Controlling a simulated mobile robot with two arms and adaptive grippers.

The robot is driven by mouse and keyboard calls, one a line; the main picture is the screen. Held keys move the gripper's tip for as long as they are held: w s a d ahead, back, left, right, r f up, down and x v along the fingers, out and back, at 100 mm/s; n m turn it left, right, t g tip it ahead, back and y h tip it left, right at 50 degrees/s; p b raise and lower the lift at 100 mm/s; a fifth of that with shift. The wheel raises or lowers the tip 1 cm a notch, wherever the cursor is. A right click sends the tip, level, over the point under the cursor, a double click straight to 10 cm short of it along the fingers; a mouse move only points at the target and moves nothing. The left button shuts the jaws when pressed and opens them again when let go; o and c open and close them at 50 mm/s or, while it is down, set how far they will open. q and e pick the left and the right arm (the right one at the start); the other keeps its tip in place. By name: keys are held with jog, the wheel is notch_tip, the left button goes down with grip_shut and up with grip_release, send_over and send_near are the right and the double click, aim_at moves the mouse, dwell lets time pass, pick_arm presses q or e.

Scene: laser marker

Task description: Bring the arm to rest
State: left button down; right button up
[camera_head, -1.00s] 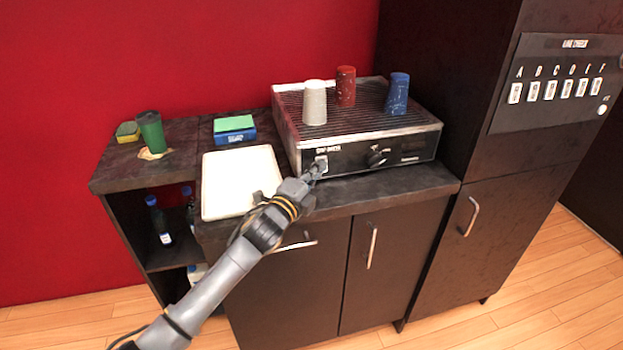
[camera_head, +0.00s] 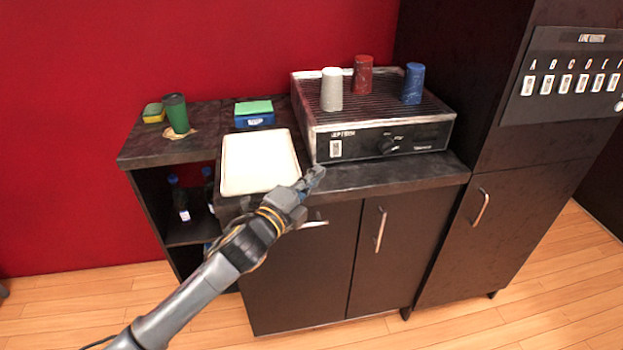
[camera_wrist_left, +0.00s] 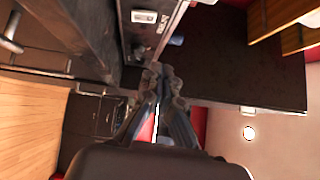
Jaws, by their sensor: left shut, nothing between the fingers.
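My left gripper (camera_head: 316,174) is shut and empty in the head view. It is just in front of the counter's front edge, below the switch (camera_head: 336,149) on the front panel of the grill-topped machine (camera_head: 420,138), and apart from it. In the left wrist view the gripper's fingers (camera_wrist_left: 158,80) are together, with the machine's switch (camera_wrist_left: 145,16) above them. My left arm reaches up from the lower left of the head view. My right gripper shows in no view.
White, red and blue cups (camera_head: 332,90) stand upside down on the machine. A white tray (camera_head: 259,162), a green cup (camera_head: 176,113) and sponges (camera_head: 254,107) are on the counter (camera_head: 390,175) to the left. Cabinet handles (camera_head: 380,230) stick out below. A switch panel (camera_head: 572,75) is at right.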

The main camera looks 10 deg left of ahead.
pick_arm(q)
jog(key=shift+s+a, duration=0.2)
jog(key=shift+s, duration=0.15)
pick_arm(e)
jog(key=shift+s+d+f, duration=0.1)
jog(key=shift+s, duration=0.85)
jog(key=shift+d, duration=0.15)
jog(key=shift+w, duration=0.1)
